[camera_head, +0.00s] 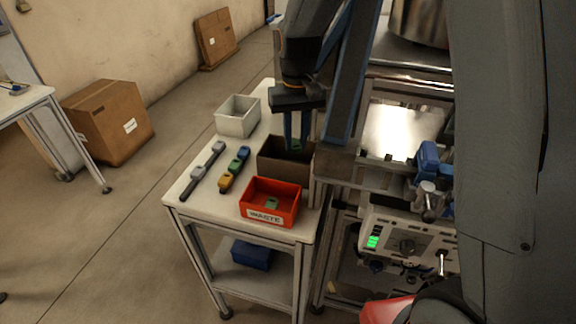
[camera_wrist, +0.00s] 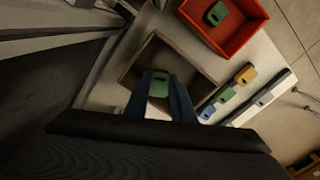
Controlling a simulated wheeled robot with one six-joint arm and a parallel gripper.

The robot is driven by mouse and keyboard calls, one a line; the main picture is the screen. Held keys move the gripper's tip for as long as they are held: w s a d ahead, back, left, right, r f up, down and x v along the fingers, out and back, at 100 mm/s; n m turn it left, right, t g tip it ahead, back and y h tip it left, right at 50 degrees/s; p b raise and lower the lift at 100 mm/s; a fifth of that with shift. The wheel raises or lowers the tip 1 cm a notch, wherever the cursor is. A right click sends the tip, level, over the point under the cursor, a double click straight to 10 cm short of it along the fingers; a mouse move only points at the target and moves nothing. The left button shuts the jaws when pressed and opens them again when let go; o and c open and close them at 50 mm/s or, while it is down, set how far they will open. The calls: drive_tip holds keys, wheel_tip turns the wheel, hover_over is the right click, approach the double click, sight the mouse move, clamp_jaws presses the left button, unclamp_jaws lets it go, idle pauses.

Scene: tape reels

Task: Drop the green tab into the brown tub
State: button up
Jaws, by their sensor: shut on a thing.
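The brown tub (camera_head: 270,163) stands on the white cart top, between the grey-white bin and the red waste tray. My gripper (camera_head: 297,146) is over the tub, with its blue fingers pointing down. It is shut on the green tab (camera_head: 296,144). In the wrist view the green tab (camera_wrist: 159,84) sits between my two fingertips (camera_wrist: 160,88), in front of the open brown tub (camera_wrist: 141,63). I cannot tell exactly how far the tab is above the tub floor.
The red waste tray (camera_head: 268,211) holds another green tab (camera_head: 271,204). A grey-white bin (camera_head: 238,119) stands behind. A row of blue, green and yellow tabs (camera_head: 234,168) and a dark rail with grey tabs (camera_head: 204,171) lie left. A machine rack stands close at right.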

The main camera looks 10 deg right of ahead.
drive_tip(key=o, duration=1.1)
drive_tip(key=shift+c, duration=0.2)
drive_tip(key=shift+r, duration=0.1)
wheel_tip(320, 180, up, 8)
drive_tip(key=shift+f+b, duration=0.15)
drive_tip(key=shift+b, duration=1.05)
wheel_tip(320, 180, down, 8)
drive_tip(key=p, duration=0.2)
drive_tip(key=shift+s+p, duration=0.1)
drive_tip(key=shift+p, duration=0.25)
wheel_tip(320, 180, up, 4)
drive_tip(key=shift+f+p, duration=0.25)
drive_tip(key=shift+p, duration=1)
drive_tip(key=shift+r+p, duration=0.85)
drive_tip(key=shift+r, duration=0.3)
drive_tip(key=shift+f, duration=0.1)
